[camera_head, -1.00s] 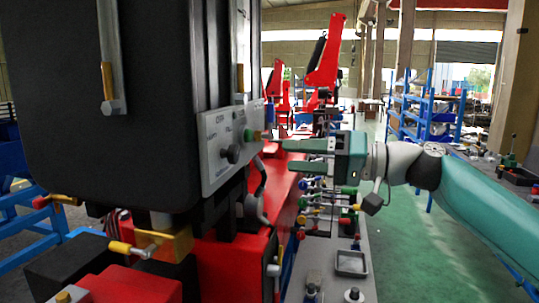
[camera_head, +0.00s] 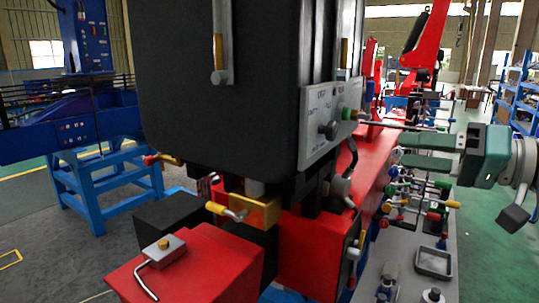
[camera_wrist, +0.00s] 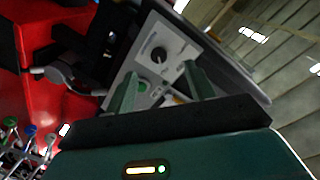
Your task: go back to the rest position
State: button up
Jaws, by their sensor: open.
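My gripper (camera_head: 428,151) is green and sits at the right in the head view. Its two fingers point left towards the grey control panel (camera_head: 334,118) on the black cabinet (camera_head: 240,90). The fingers are apart, with nothing seen between them. The gripper appears short of the panel; the exact gap is hard to tell.
A red crane base (camera_head: 310,245) carries the cabinet. A blue stand (camera_head: 105,180) is at the left. Green floor (camera_head: 485,230) lies open at the right.

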jog(key=s+a+f+g+h, duration=0.1)
jog(key=s+a+f+h, duration=0.55)
jog(key=a+f, duration=0.4)
notch_tip(320, 180, down, 20)
jog(key=s+d+m+g+h, duration=0.1)
jog(key=s+g+h, duration=0.1)
jog(key=h, duration=0.5)
jog(key=shift+d+m+g, duration=0.15)
jog(key=shift+m+g, duration=0.25)
jog(key=shift+g, duration=0.5)
